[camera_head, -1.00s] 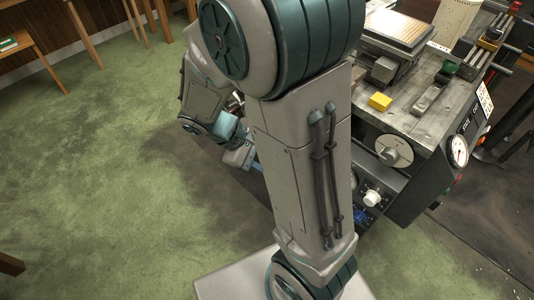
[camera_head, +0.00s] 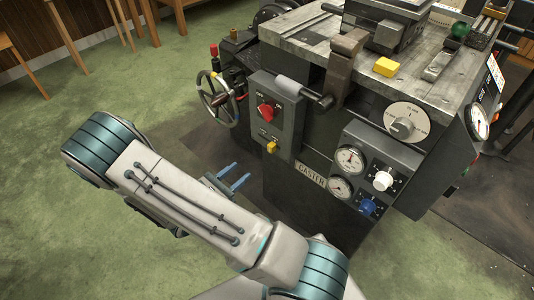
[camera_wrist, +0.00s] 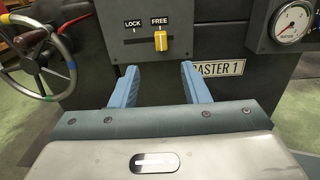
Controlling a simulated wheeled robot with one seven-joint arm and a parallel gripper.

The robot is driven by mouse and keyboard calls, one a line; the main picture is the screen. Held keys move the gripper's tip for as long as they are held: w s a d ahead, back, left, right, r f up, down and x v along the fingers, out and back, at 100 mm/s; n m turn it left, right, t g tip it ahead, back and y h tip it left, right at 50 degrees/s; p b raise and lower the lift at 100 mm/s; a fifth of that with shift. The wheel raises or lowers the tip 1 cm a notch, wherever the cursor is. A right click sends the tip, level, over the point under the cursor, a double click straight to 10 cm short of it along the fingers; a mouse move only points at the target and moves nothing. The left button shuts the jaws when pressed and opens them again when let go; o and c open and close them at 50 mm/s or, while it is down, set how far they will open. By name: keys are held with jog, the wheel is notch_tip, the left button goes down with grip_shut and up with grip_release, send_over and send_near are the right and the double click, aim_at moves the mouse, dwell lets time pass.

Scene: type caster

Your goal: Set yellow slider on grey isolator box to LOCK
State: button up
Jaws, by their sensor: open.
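The grey isolator box (camera_head: 277,114) is on the front of the caster machine, with a red knob (camera_head: 266,111) on its upper part. The yellow slider (camera_head: 271,147) is low on the box. In the wrist view the yellow slider (camera_wrist: 161,41) stands under the FREE label, at the right of its slot. The LOCK label (camera_wrist: 133,25) is to its left. My gripper (camera_wrist: 158,78) is open and empty. Its blue fingers are apart, below the slider in the wrist view. In the head view my gripper (camera_head: 241,172) is left of and below the box, apart from it.
A spoked handwheel (camera_head: 218,98) is left of the box. To the right are gauges (camera_head: 349,159), a white knob (camera_head: 383,181) and a blue knob (camera_head: 367,206). A yellow block (camera_head: 387,67) lies on the machine top. Green floor is free at the left.

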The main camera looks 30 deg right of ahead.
aim_at(269, 148)
jog(key=b+x, duration=0.2)
jog(key=x, duration=1.1)
jog(key=shift+d, duration=0.3)
jog(key=shift+c, duration=0.3)
grip_shut()
jog(key=shift+w+a, duration=0.1)
